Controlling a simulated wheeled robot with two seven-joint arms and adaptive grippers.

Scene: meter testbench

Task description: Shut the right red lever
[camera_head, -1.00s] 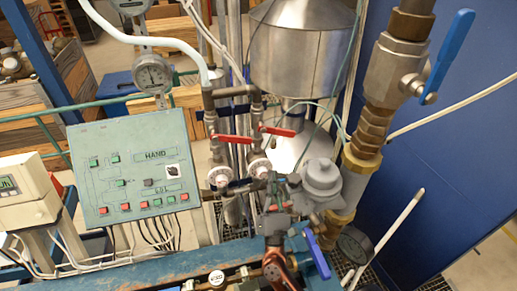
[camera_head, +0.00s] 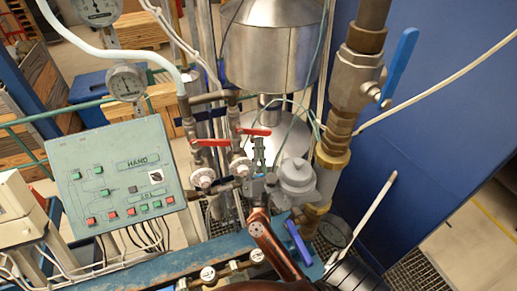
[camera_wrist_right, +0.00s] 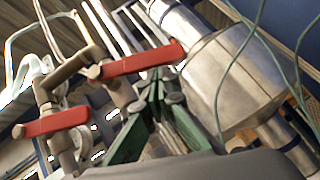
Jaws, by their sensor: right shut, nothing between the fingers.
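Two red levers sit on the pipework in the middle. The right red lever (camera_head: 254,131) lies roughly level, and in the right wrist view (camera_wrist_right: 143,60) it slants slightly up to the right. The left red lever (camera_head: 211,143) also lies roughly level and shows at the lower left of the wrist view (camera_wrist_right: 52,121). My right gripper (camera_head: 258,148) is just below the right lever in the head view. Its green fingers (camera_wrist_right: 158,82) are shut and empty, near the lever's right end; contact cannot be told. My left gripper is not in view.
A green control panel (camera_head: 117,175) stands at the left. A steel vessel (camera_head: 270,50) is behind the levers, with thin cables hanging near. A thick pipe valve with a blue handle (camera_head: 400,65) rises at the right. Two dial gauges (camera_head: 126,82) are at the upper left.

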